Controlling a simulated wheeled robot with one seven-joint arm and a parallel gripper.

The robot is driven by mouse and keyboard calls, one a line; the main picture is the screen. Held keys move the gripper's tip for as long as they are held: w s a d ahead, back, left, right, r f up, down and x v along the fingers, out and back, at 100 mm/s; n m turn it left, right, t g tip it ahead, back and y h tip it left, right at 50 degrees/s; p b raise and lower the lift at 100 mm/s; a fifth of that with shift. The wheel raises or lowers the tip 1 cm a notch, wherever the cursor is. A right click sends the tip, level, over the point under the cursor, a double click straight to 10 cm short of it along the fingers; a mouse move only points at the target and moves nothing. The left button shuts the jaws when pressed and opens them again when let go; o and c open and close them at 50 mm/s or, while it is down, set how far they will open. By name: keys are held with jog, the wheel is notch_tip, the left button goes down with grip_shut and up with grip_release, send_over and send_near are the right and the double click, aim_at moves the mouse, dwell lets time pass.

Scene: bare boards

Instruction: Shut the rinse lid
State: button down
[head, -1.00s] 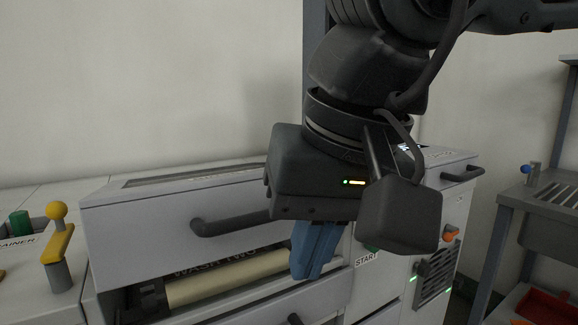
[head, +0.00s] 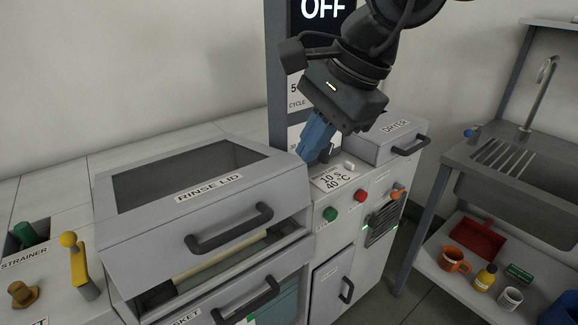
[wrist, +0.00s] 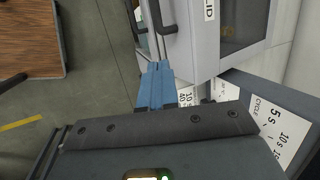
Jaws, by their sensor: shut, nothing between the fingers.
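The rinse lid (head: 180,222) is a grey, box-shaped cover with a dark window, a label and a black front handle (head: 230,228). It stands raised at the front, with a gap beneath its front edge where a pale roller (head: 213,252) shows. The lid also shows in the wrist view (wrist: 195,40), with its handle (wrist: 160,18) just beyond my fingertips. My gripper (head: 312,152) has blue fingers, shut and empty. It is by the lid's right side, above the control panel. The fingers (wrist: 157,68) are together in the wrist view; whether they touch the lid I cannot tell.
The control panel has green (head: 330,214) and red (head: 360,195) buttons. A dryer drawer (head: 388,142) is at right, and a display post (head: 290,85) rises behind. A yellow lever (head: 78,262) and strainer (head: 27,236) are at left. A sink with shelved mugs stands farther right.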

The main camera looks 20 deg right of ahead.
aim_at(273, 213)
jog(key=p+x, duration=0.1)
jog(key=x, duration=1.2)
jog(key=shift+a+f, duration=0.1)
jog(key=shift+f, duration=0.2)
jog(key=shift+f, duration=0.1)
